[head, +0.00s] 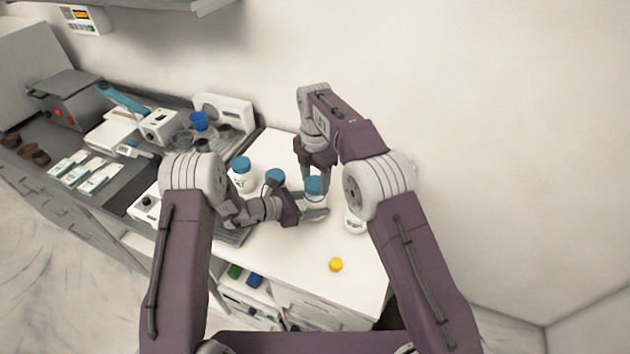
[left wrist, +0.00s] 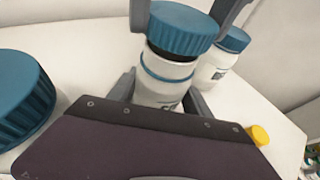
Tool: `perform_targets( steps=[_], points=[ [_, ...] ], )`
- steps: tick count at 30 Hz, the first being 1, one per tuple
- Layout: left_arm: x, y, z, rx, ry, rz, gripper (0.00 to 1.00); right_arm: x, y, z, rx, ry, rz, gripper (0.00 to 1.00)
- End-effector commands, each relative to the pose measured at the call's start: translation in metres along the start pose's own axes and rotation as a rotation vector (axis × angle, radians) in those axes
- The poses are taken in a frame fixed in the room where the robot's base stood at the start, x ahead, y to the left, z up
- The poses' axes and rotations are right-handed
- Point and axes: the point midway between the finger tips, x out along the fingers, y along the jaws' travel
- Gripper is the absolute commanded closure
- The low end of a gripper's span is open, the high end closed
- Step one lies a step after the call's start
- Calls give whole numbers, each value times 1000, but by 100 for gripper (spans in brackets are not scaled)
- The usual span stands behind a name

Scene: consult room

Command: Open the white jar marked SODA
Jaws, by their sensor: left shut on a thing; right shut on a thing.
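A white jar with a ribbed blue lid (head: 313,185) stands on the white counter (head: 300,262) between my grippers. In the left wrist view its white body (left wrist: 165,88) shows only part of a letter, so I cannot read its label. My left gripper (head: 314,213) is shut around the jar's body. My right gripper (head: 313,174) comes from above and is shut on the lid, with a finger on each side of the lid (left wrist: 182,28) in the left wrist view. A dark strip shows between lid and body; the lid looks slightly tilted.
Other white jars stand close by: blue-lidded ones at left (head: 242,172) and behind my left gripper (head: 275,177), and one at right (head: 355,222) partly behind my right arm. A yellow cap (head: 335,265) lies on the clear front counter. Instruments fill the left side.

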Motion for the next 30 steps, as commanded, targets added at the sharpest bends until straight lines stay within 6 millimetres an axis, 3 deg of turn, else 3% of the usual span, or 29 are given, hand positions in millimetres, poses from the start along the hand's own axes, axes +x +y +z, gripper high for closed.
perform_targets(
  steps=[5, 13, 20, 21, 23, 30],
  points=[
    [0, 0, 0, 0, 1, 0, 100, -2, 0, 0, 0, 0, 1, 96],
    [0, 0, 0, 0, 1, 0, 100, -37, 1, 0, 0, -1, 2, 96],
    [0, 0, 0, 0, 0, 0, 100, -40, 0, 0, 0, 0, 0, 96],
    [0, 0, 0, 0, 0, 0, 34, -40, 0, 0, 0, 0, 0, 96],
    [0, 0, 0, 0, 0, 0, 18, -40, 0, 0, 0, 0, 0, 96],
    [0, 0, 0, 0, 0, 0, 17, -40, 0, 0, 0, 0, 0, 96]
  ],
)
